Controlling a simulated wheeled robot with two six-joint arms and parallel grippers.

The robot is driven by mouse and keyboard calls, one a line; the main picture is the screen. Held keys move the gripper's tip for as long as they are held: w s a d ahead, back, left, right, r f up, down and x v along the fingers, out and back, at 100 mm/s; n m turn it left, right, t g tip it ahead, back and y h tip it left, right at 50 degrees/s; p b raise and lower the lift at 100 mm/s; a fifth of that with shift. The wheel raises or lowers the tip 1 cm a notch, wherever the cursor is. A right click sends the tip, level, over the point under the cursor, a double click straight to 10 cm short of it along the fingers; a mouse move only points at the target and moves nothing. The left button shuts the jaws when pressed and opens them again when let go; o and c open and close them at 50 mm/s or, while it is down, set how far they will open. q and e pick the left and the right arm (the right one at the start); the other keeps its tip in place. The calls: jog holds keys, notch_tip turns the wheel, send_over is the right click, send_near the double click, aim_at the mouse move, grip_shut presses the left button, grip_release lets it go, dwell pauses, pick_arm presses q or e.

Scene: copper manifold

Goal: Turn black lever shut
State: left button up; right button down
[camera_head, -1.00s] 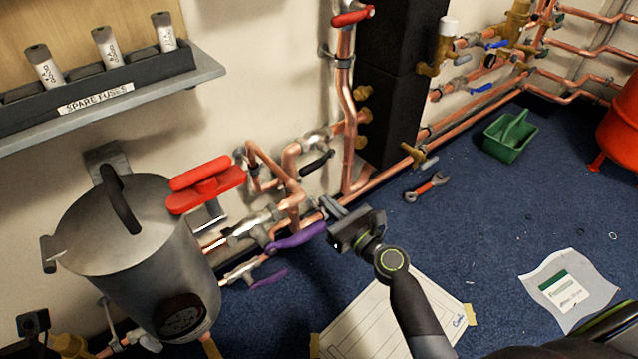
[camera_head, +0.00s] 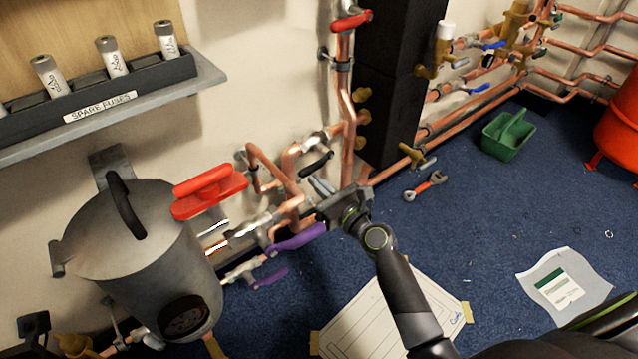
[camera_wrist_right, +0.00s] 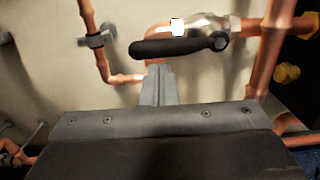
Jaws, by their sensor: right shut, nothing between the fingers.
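The black lever (camera_head: 317,164) sits on a silver valve (camera_head: 316,141) in the copper pipework by the wall. In the right wrist view the black lever (camera_wrist_right: 180,46) lies roughly level, running left from the valve body (camera_wrist_right: 213,28) along the pipe. My right gripper (camera_head: 320,185) is shut and empty, with its fingertips just below the lever in the head view. In the wrist view the shut fingers (camera_wrist_right: 158,82) point up at the lever's underside; I cannot tell whether they touch it. My left gripper is not in view.
A red lever (camera_head: 208,190) and purple levers (camera_head: 297,238) stand left of my right gripper, near a grey metal canister (camera_head: 140,255). A black column (camera_head: 395,85) stands right of the pipes. A green caddy (camera_head: 508,135) and a wrench (camera_head: 426,186) lie on the open blue floor.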

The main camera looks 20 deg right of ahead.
jog(key=shift+r+m+p, duration=0.25)
jog(key=shift+m+p, duration=0.15)
jog(key=shift+p, duration=0.1)
